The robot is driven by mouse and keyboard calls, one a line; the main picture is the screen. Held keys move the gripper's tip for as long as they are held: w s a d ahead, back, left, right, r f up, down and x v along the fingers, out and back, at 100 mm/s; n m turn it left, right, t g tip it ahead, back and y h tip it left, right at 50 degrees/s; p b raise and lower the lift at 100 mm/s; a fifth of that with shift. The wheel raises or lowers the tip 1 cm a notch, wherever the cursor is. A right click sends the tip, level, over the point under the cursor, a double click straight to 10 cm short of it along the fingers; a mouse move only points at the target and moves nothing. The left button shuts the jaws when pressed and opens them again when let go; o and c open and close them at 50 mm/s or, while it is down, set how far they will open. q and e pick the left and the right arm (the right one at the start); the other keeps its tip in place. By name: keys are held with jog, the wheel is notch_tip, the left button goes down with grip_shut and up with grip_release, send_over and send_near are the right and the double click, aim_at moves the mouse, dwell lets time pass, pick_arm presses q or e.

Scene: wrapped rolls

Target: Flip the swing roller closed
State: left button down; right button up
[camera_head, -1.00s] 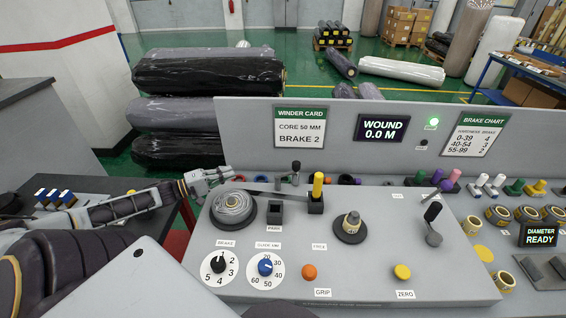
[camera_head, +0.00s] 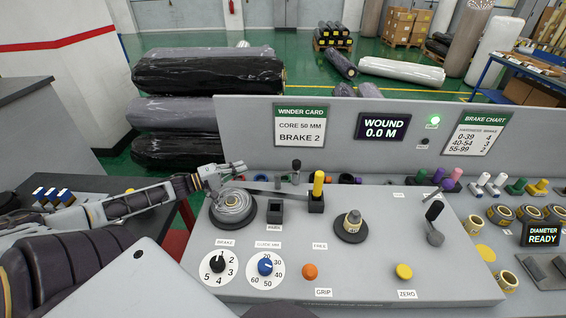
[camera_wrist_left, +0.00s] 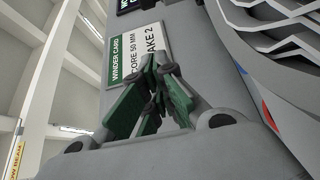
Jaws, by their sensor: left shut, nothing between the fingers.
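My left gripper (camera_head: 228,169) reaches in from the left, over the back edge of the panel, just behind and above the grey wound roll (camera_head: 233,206). Its fingers are shut and empty; in the left wrist view the green fingers (camera_wrist_left: 150,100) meet in front of the winder card. A yellow upright piece (camera_head: 318,184) stands in a black block right of the roll. A dark-knobbed upright post (camera_head: 296,167) stands behind it. Which part is the swing roller is not clear. A grey strip runs from the roll toward the yellow piece. My right gripper is out of view.
The panel (camera_head: 250,292) carries a brake dial (camera_head: 217,264), a blue guide dial (camera_head: 265,266), an orange button (camera_head: 309,271), a yellow button (camera_head: 404,271), a core spindle (camera_head: 352,224) and a crank (camera_head: 434,222). The upright back board (camera_head: 240,130) stands close behind the gripper.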

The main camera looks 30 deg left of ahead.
pick_arm(q)
jog(key=shift+b+x, duration=0.45)
jog(key=shift+x, duration=1.6)
jog(key=w+d, duration=0.9)
jog(key=shift+b, duration=0.35)
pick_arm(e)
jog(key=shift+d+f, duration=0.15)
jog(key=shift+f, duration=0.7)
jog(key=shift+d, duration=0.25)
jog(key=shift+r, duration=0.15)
